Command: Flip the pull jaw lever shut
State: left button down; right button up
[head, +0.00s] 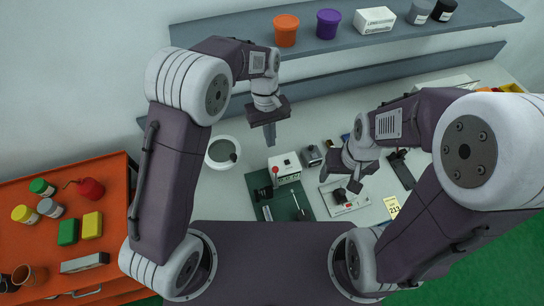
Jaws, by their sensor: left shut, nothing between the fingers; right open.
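My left gripper (270,138) is shut and empty, pointing down above the back of the bench, just behind a small white device (285,167). The device has a red knob and a dark front panel and stands on the back of a dark green mat (289,209). My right gripper (354,184) is open, low over a pale plate (334,206) with dark parts on it. It hides part of that plate. I cannot tell which part is the pull jaw lever or how it stands.
A white bowl (211,159) stands left of the device, and a small grey block (311,155) stands right of it. A numbered yellow card (392,206) lies at right. A shelf (400,40) with tubs runs behind. An orange cabinet (113,205) with several items is at left.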

pick_arm(q)
jog(key=f, duration=0.3)
jog(key=s+f+p, duration=0.1)
jog(key=f, duration=0.2)
jog(key=f+p, duration=0.1)
jog(key=f, duration=0.2)
jog(key=shift+s+d, duration=0.2)
jog(key=shift+d, duration=0.1)
jog(key=shift+r, duration=0.1)
